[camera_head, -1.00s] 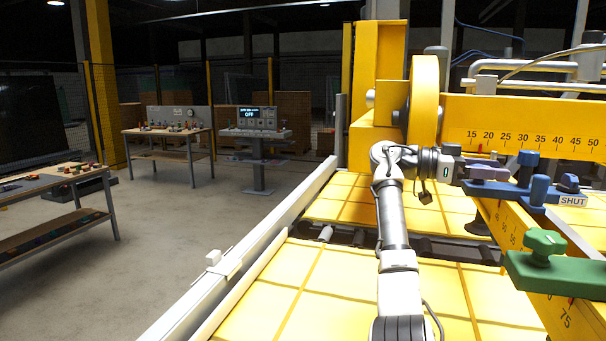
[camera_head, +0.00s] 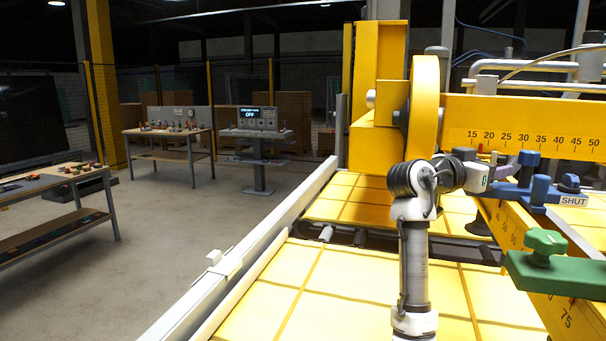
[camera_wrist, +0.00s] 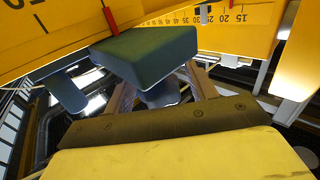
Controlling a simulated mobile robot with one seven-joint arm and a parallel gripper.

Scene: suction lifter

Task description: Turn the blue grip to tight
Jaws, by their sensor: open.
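A blue clamp fitting (camera_head: 513,192) sits on the yellow beam at the right, with an upright blue grip (camera_head: 528,160) at its far side. In the wrist view a dark blue-green block (camera_wrist: 150,52) fills the upper middle, with a rounded blue part (camera_wrist: 161,93) below it. My gripper (camera_head: 492,172) is at the left end of the fitting. In the wrist view its open fingers (camera_wrist: 160,78) lie either side of the rounded blue part, their tips partly hidden by the block. I cannot tell whether they touch it.
A blue post (camera_head: 540,190), another blue knob (camera_head: 569,182) and a SHUT label (camera_head: 573,201) are close on the right. A green clamp (camera_head: 555,272) is nearer. A yellow scaled beam (camera_head: 540,125) runs behind. Open floor lies left of the white rail (camera_head: 250,250).

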